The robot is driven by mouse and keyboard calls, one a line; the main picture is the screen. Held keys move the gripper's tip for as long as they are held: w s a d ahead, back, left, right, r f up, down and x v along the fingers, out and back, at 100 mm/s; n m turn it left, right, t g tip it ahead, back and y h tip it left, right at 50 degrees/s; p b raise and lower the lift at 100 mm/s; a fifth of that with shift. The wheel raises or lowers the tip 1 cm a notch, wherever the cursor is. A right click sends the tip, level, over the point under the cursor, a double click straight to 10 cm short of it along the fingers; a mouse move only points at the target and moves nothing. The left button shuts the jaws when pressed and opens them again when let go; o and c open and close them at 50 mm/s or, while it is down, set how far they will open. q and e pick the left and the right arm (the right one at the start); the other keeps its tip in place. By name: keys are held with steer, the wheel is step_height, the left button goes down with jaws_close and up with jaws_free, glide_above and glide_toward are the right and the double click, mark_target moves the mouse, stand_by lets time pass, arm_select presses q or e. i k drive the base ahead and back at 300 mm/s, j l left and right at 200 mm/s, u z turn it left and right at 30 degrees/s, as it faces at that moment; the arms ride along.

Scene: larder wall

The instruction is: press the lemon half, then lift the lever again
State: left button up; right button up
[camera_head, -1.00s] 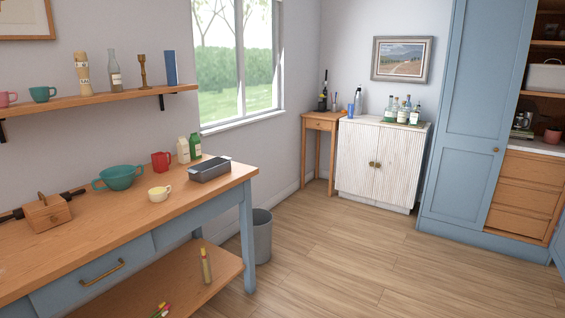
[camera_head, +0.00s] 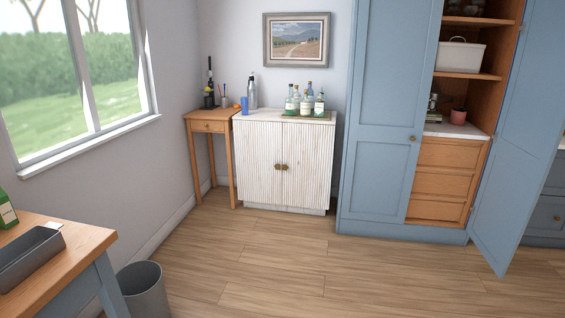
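A tall, dark upright device (camera_head: 210,82), perhaps the lever press, stands on the small wooden side table (camera_head: 208,127) in the back corner. A small yellow spot shows on it, possibly the lemon half; it is too small to be sure. The position of any lever cannot be made out. Neither of my grippers is in view.
The white ribbed cabinet (camera_head: 262,160) beside the side table holds a blue cup (camera_head: 245,106), a flask (camera_head: 252,91) and several bottles. A worktable (camera_head: 85,240) and grey bin (camera_head: 143,290) are at lower left. An open blue cupboard door (camera_head: 520,150) juts out right. The middle floor is clear.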

mark_target(210, 73)
steer(key=i+z, duration=0.35)
steer(key=i, duration=1.5)
steer(key=i+j+u, duration=0.15)
steer(key=i+u, duration=0.25)
steer(key=i, duration=0.25)
steer(key=i+u, duration=0.45)
steer(key=i, duration=0.15)
steer(key=i+l+u, duration=0.4)
steer(key=i, duration=0.25)
